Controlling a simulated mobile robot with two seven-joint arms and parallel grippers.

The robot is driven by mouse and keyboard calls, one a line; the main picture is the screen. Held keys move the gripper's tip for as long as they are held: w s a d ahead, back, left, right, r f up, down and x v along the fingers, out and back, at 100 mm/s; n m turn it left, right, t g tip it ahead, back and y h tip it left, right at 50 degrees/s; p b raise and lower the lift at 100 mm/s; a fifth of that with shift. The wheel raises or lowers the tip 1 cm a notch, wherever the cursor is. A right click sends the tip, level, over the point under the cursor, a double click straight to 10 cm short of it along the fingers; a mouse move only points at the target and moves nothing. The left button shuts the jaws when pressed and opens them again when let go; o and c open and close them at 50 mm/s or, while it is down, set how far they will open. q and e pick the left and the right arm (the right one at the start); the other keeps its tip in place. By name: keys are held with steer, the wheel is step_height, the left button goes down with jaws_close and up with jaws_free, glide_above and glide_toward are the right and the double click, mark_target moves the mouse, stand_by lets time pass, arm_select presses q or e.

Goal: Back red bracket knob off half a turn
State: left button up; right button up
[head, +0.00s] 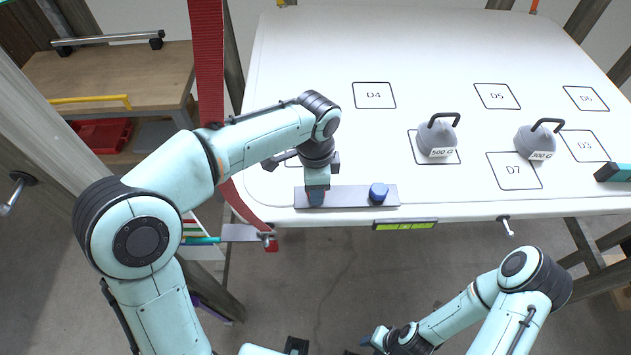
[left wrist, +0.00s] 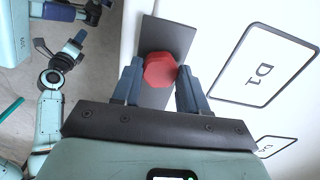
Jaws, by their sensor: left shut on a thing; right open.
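The red knob (left wrist: 160,70) is an octagonal knob on a grey bracket plate (head: 347,197) at the table's front edge. My left gripper (head: 316,198) comes down on it from above; in the left wrist view its blue fingertips (left wrist: 157,82) are on either side of the red knob, shut on it. In the head view the fingers hide most of the knob. A blue knob (head: 378,192) stands on the same plate to the right. My right gripper (head: 368,342) is open and low, in front of the table, apart from the bracket.
Two grey weights with black handles (head: 437,138) (head: 535,141) stand on the white table (head: 330,60) among marked squares. A green level (head: 405,224) is on the front edge. A red strap (head: 207,60) hangs at left. A wooden bench (head: 120,75) is at far left.

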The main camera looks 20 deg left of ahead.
arm_select(q)
steer(key=n, duration=0.4)
steer(key=shift+n, duration=0.3)
steer(key=n, duration=0.4)
steer(key=shift+n+p, duration=0.3)
steer(key=shift+p, duration=0.05)
steer(key=n, duration=0.4)
steer(key=shift+f+n, duration=0.1)
steer(key=shift+n, duration=0.2)
steer(key=n, duration=0.4)
steer(key=shift+s+n, duration=0.1)
steer(key=shift+n, duration=0.2)
steer(key=n, duration=0.4)
steer(key=shift+d, duration=0.1)
steer(key=n, duration=1)
steer(key=shift+f+b, duration=0.1)
steer(key=shift+b, duration=0.3)
steer(key=shift+n, duration=2.3)
